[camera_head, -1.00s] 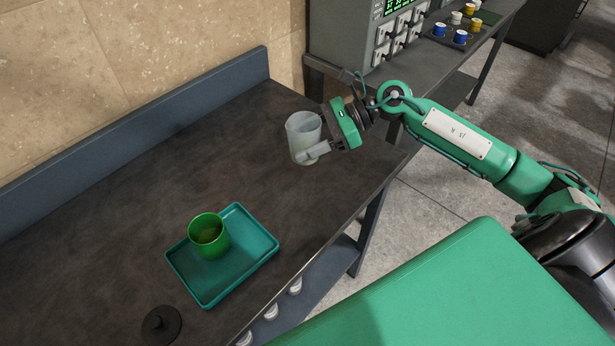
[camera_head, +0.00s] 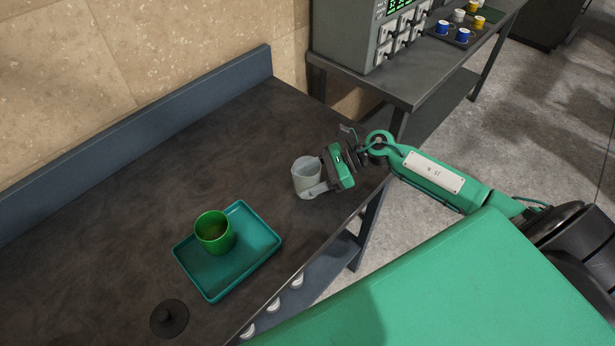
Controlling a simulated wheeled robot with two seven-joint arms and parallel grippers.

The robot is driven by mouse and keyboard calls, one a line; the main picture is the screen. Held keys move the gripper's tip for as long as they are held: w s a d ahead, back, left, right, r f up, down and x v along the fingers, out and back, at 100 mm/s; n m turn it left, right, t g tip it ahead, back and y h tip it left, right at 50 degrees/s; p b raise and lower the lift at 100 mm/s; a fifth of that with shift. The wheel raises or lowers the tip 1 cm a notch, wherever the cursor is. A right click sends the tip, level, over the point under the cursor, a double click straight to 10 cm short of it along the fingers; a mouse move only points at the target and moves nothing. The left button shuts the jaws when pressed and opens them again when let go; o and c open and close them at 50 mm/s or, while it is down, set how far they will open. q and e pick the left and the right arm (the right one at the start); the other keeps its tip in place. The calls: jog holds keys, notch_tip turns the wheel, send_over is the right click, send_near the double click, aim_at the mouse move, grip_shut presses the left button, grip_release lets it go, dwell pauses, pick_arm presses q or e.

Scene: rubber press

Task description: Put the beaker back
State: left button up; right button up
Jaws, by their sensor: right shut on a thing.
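A translucent whitish beaker (camera_head: 306,172) is upright at the right end of the dark table. My right gripper (camera_head: 318,188) is shut on it, coming from the right with its fingers at the beaker's lower part. The beaker looks to be at or just above the table top; I cannot tell if it touches. My left gripper is not in view.
A teal tray (camera_head: 213,287) with a green cup (camera_head: 214,238) on it lies left of the beaker. A grey machine (camera_head: 348,38) stands on another bench behind. The table's middle is clear.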

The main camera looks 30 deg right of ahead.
jog(key=shift+f, duration=0.2)
jog(key=o, duration=1.1)
jog(key=shift+r, duration=0.1)
jog(key=shift+c, duration=0.2)
